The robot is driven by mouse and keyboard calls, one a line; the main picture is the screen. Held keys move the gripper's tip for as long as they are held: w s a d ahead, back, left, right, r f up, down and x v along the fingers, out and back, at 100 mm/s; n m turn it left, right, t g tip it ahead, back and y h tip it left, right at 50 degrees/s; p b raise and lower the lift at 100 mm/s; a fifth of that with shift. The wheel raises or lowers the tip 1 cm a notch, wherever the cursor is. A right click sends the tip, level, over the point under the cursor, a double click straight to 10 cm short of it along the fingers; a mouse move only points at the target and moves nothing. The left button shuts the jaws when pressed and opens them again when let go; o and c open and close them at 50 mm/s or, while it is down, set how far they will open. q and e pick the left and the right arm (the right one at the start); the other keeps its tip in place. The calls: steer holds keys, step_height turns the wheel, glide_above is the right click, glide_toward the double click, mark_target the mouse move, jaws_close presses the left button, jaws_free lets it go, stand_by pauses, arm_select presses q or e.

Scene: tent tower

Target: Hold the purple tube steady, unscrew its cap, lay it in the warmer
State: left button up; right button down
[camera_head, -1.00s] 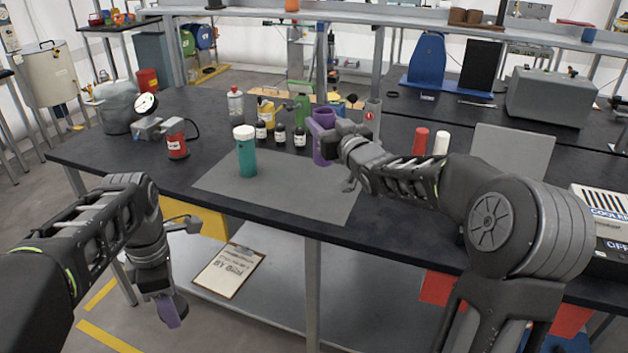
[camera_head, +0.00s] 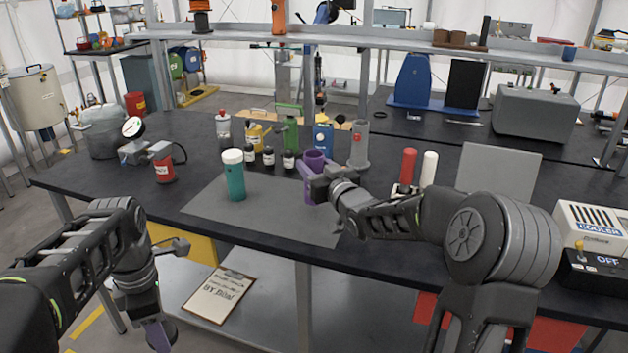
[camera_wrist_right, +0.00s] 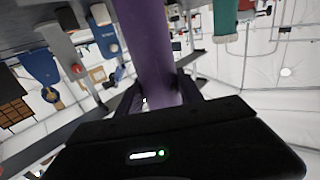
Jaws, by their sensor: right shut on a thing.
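The purple tube (camera_head: 310,189) stands upright at the right part of the grey mat (camera_head: 262,213). My right gripper (camera_head: 315,186) is shut on its side. In the right wrist view the tube (camera_wrist_right: 149,45) runs between the two fingers. Its top looks like a wide purple rim (camera_head: 314,156); I cannot tell whether this is the cap. My left gripper (camera_head: 158,337) hangs low in front of the bench, partly cut off by the picture's bottom edge. A purple piece shows at its tip, and its jaws cannot be read. I cannot identify the warmer.
A teal tube with a white cap (camera_head: 234,174) stands on the mat, with several small dark bottles behind. A red cylinder (camera_head: 408,168) and a white one (camera_head: 428,169) stand right. A box marked COOLER (camera_head: 590,235) is at the right edge. The mat's front is clear.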

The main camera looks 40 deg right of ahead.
steer(key=shift+r, duration=0.1)
steer(key=shift+f, duration=1.9)
steer(key=shift+f, duration=0.2)
steer(key=c, duration=0.8)
jaws_free()
steer(key=shift+o, duration=0.2)
steer(key=shift+s+r, duration=0.15)
steer(key=shift+r, duration=0.05)
steer(key=s+a+b, duration=0.1)
steer(key=s+a, duration=0.1)
steer(key=s, duration=0.9)
steer(key=shift+s, duration=0.3)
steer(key=shift+a, duration=0.1)
